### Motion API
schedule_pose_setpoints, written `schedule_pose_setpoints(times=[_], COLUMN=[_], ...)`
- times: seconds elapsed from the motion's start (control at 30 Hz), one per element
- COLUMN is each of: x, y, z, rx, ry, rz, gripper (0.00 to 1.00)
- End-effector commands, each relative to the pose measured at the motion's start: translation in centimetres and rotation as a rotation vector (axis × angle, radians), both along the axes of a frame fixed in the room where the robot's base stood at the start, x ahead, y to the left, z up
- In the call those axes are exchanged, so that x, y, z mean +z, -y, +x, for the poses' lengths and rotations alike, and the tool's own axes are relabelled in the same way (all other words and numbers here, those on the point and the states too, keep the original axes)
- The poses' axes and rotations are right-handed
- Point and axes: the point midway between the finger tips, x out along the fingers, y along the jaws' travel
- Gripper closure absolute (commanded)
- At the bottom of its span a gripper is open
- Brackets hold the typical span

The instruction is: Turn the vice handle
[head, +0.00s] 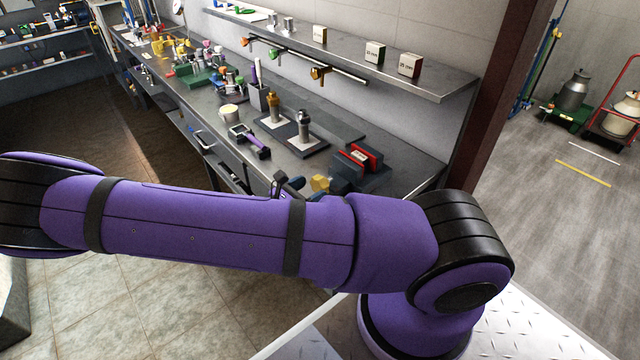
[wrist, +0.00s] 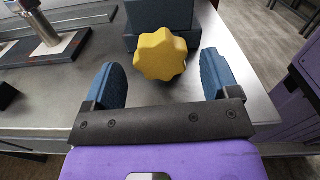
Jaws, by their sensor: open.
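The vice handle is a yellow lobed knob (wrist: 160,54), seen nearly face-on in the wrist view. In the head view the yellow knob (head: 320,184) shows just above my arm. The vice has a dark blue-grey body (wrist: 160,14) behind the knob and red jaw faces (head: 358,157). My gripper (wrist: 160,68) is open, with one blue finger on each side of the knob's near part. A gap shows between each finger and the knob, so neither finger appears to touch it. In the head view my arm hides most of my gripper.
The vice stands on a grey metal bench (head: 415,160) near its right end. To its left are a metal fitting on a dark plate (head: 304,130), a brass fitting (head: 272,105) and a purple-handled tool (head: 250,140). A shelf (head: 440,88) overhangs the back.

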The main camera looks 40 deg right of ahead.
Motion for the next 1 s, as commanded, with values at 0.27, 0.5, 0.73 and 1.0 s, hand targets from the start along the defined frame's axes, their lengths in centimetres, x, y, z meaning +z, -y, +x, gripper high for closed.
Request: schedule_pose_setpoints(times=[0.27, 0.5, 0.73, 1.0], x=[0.0, 0.0, 0.0, 0.0], y=[3.2, 3.7, 3.7, 3.7], z=[0.1, 0.1, 0.1, 0.1], rx=[-0.001, -0.001, 0.000, 0.000], ry=[0.000, 0.001, 0.001, -0.001], rz=[-0.002, 0.000, 0.000, 0.000], gripper=[0.19, 0.19, 0.39, 0.68])
